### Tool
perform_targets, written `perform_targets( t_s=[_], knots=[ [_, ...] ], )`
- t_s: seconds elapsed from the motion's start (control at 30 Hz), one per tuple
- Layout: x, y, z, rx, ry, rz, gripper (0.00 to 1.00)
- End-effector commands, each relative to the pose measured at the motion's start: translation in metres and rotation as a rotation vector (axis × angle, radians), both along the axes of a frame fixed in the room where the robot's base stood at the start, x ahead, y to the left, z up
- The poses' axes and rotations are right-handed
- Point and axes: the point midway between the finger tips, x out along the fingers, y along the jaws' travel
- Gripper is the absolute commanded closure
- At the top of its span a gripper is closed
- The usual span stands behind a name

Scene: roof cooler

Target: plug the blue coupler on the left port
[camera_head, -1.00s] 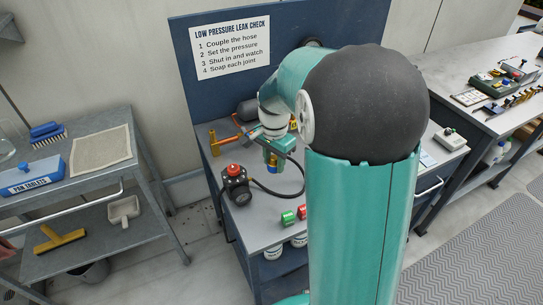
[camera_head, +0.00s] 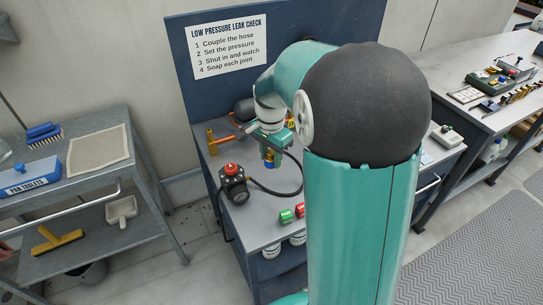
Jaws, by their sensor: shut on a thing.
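My gripper (camera_head: 269,150) is over the bench in front of the blue panel, pointing down. It is shut on the blue coupler (camera_head: 268,161), of which only a small part shows below the fingers. A black hose (camera_head: 283,193) curves along the bench from near my gripper to a black regulator with a red knob (camera_head: 233,180). An orange-copper pipe piece (camera_head: 212,141) stands upright at the left of the bench, apart from my gripper. I cannot tell which fitting is the left port; my arm and wrist hide much of the area behind.
A red piece (camera_head: 299,210) and a green piece (camera_head: 286,216) lie near the bench's front edge. A dark cylinder (camera_head: 243,108) is behind my wrist. A grey trolley (camera_head: 110,181) stands at the left. My arm hides the bench's right middle.

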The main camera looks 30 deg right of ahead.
Motion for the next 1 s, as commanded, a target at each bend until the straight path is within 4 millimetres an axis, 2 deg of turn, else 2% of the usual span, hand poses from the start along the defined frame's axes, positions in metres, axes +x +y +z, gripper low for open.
perform_targets(
  t_s=[1.0],
  knots=[
    [0.068,0.027,0.0,0.001,-0.001,-0.197,0.91]
  ],
)
